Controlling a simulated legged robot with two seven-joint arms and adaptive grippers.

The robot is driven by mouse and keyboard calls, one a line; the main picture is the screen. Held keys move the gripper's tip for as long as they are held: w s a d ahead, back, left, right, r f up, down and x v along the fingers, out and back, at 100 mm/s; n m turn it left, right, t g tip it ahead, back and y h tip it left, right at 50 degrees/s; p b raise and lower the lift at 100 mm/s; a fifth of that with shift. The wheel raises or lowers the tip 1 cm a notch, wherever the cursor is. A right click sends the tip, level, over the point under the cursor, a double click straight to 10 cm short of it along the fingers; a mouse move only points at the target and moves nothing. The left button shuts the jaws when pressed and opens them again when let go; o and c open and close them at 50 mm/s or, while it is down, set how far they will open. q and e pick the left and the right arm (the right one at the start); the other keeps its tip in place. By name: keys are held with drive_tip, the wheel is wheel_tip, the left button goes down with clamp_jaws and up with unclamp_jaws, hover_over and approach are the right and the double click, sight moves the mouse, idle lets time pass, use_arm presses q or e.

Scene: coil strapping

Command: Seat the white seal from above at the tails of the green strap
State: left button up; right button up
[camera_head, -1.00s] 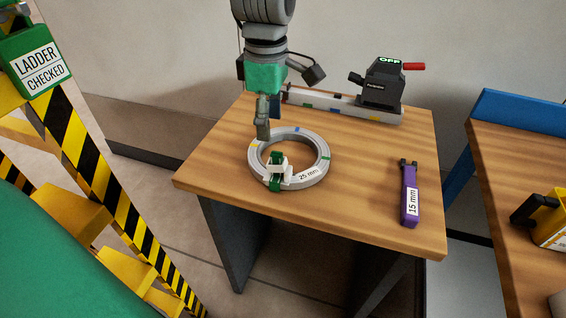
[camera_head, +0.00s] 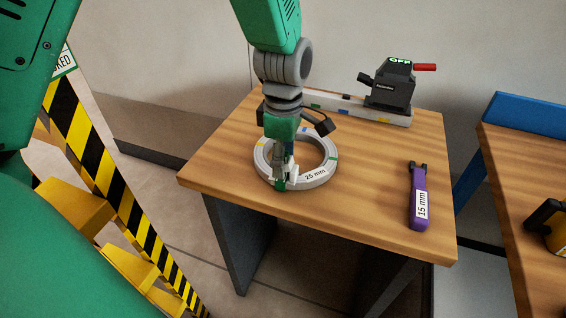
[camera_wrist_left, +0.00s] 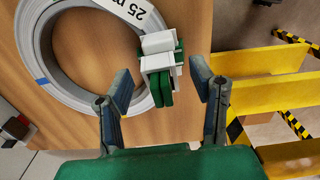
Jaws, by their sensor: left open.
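The grey coil (camera_head: 328,167), labelled 25 mm, lies flat on the wooden table; it also shows in the left wrist view (camera_wrist_left: 47,62). The green strap (camera_wrist_left: 161,90) wraps the coil's near side, its tails side by side. The white seal (camera_wrist_left: 158,43) sits at the green strap, with white walls beside the tails; how deep it sits I cannot tell. In the head view the seal (camera_head: 293,172) is partly hidden by my left gripper (camera_head: 283,174). That gripper points down over it; in the wrist view its open fingers (camera_wrist_left: 164,85) stand apart on either side of the strap tails, with visible gaps.
A purple tool (camera_head: 418,198) labelled 15 mm lies at the table's right. A dark device (camera_head: 388,88) reading OFF stands on a rail at the back. A striped yellow ladder (camera_head: 118,185) is at left, another table (camera_head: 512,165) at right.

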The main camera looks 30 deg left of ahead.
use_arm(q)
drive_tip(key=shift+d, duration=0.25)
drive_tip(key=c, duration=1.1)
drive_tip(key=shift+r, duration=0.1)
drive_tip(key=shift+a+r, duration=0.15)
drive_tip(key=shift+r, duration=0.25)
wheel_tip(320, 180, up, 16)
drive_tip(key=p, duration=0.3)
drive_tip(key=shift+w+d+f+g+y+p, duration=0.15)
drive_tip(key=shift+f+y+p, duration=0.3)
drive_tip(key=shift+f+p, duration=0.65)
drive_tip(key=shift+s+d+f+g+y+p, duration=0.1)
drive_tip(key=shift+f+y+p, duration=0.4)
drive_tip(key=shift+f+p, duration=0.65)
drive_tip(key=shift+w+d+f+g+y+p, duration=0.15)
drive_tip(key=shift+f+y+p, duration=0.45)
drive_tip(key=shift+p, duration=0.8)
drive_tip(key=shift+s+f, duration=0.1)
